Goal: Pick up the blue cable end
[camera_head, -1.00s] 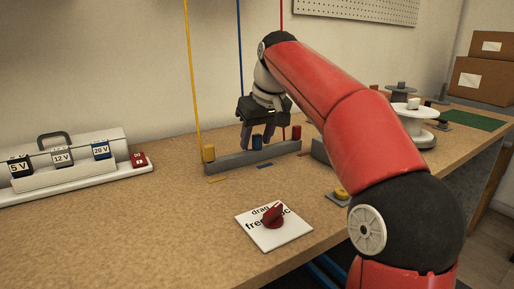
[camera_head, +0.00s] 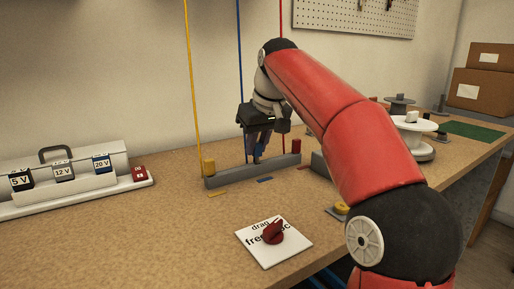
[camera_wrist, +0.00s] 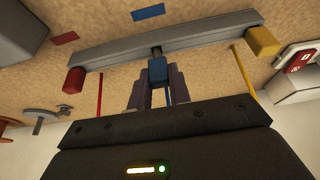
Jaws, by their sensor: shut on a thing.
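The blue cable end (camera_wrist: 157,70) is a small blue block between my gripper's two grey fingers in the wrist view. My gripper (camera_head: 258,152) is shut on it at the middle of the grey bar (camera_head: 228,176). In the head view the fingers mostly hide the blue end. A short dark pin shows between the blue end and the bar (camera_wrist: 197,38) in the wrist view; I cannot tell whether it still sits in the bar. The blue cable (camera_head: 239,60) runs up the wall behind my gripper.
A yellow cable end (camera_head: 208,167) and a red cable end (camera_head: 296,146) stand at the bar's two ends. A white card with a red knob (camera_head: 274,232) lies in front. A voltage box (camera_head: 65,175) is at left, a white spool (camera_head: 413,122) at right. The front left table is clear.

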